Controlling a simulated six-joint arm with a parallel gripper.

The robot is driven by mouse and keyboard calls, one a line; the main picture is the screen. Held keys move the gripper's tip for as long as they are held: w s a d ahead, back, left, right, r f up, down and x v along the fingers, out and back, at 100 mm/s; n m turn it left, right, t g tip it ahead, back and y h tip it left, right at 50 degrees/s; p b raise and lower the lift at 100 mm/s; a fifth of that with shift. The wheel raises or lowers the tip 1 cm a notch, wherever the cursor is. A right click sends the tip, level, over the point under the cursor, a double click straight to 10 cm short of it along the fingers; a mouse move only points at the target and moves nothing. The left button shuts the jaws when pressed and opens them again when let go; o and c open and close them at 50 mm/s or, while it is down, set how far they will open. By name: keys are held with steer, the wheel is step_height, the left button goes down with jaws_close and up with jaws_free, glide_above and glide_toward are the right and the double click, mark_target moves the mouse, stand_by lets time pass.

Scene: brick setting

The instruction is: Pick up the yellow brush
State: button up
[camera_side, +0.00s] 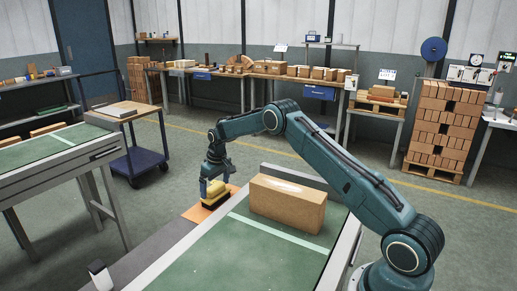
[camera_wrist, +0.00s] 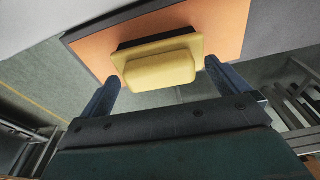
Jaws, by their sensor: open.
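The yellow brush (camera_side: 214,189) sits on an orange mat (camera_side: 193,213) in the side view, with a dark part under its yellow body. My gripper (camera_side: 215,182) is right at the brush there, pointing down. In the wrist view the brush (camera_wrist: 160,63) lies on the orange mat (camera_wrist: 224,22), its yellow handle towards me. My gripper (camera_wrist: 160,84) is open there, with one finger to the left of the brush and one to the right. Gaps show beside the brush, and I cannot tell whether either finger touches it.
A large brown brick (camera_side: 287,207) stands on the green belt (camera_side: 220,255) just right of the mat. A cart (camera_side: 138,150) and stacked bricks (camera_side: 440,130) stand farther back.

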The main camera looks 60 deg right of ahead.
mark_target(216, 186)
steer(key=shift+c, duration=0.2)
stand_by(0.3)
steer(key=c, duration=1.1)
steer(key=shift+o, duration=0.2)
step_height(216, 186, up, 20)
stand_by(0.3)
